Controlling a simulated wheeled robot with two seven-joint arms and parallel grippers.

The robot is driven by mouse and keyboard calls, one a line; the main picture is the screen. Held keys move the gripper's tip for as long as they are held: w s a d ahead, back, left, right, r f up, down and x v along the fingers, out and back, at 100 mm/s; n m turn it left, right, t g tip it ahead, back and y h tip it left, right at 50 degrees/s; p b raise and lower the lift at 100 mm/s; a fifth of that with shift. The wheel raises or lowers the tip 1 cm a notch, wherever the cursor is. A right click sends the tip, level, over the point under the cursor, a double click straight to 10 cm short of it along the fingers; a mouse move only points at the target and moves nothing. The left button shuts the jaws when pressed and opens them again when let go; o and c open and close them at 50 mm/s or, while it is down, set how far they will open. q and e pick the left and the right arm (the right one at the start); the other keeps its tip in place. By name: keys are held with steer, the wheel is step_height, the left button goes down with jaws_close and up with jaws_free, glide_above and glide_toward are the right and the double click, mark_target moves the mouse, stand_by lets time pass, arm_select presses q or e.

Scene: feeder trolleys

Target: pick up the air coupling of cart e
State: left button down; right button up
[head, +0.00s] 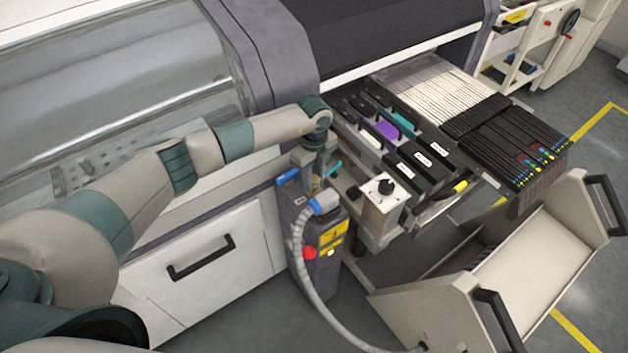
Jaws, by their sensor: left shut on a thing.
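The air coupling (326,203) is a grey-blue fitting at the end of a ribbed grey hose (299,250). It is at the upper front of a dark grey post beside the cart. The hose hangs down in front of the post and runs to the lower part of the cart (408,312). My left gripper (316,186) comes down from above and is shut on the coupling. The fingertips are small and partly hidden. I cannot tell whether the coupling is seated in the post or free of it. My right gripper is not in view.
The dark post (300,262) carries a red button (309,253) and yellow labels. A white block with a black knob (384,196) stands close on the right. The feeder bank (440,100) lies beyond. A white machine cabinet (200,262) is on the left.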

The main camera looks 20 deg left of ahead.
mark_target(314, 178)
arm_select(q)
step_height(314, 178, up, 10)
steer(key=b, duration=0.3)
steer(key=shift+f+b, duration=0.2)
steer(key=shift+b, duration=0.2)
steer(key=shift+r, duration=0.15)
steer(key=shift+r+p, duration=0.8)
steer(key=shift+r, duration=0.7)
steer(key=shift+f, duration=0.1)
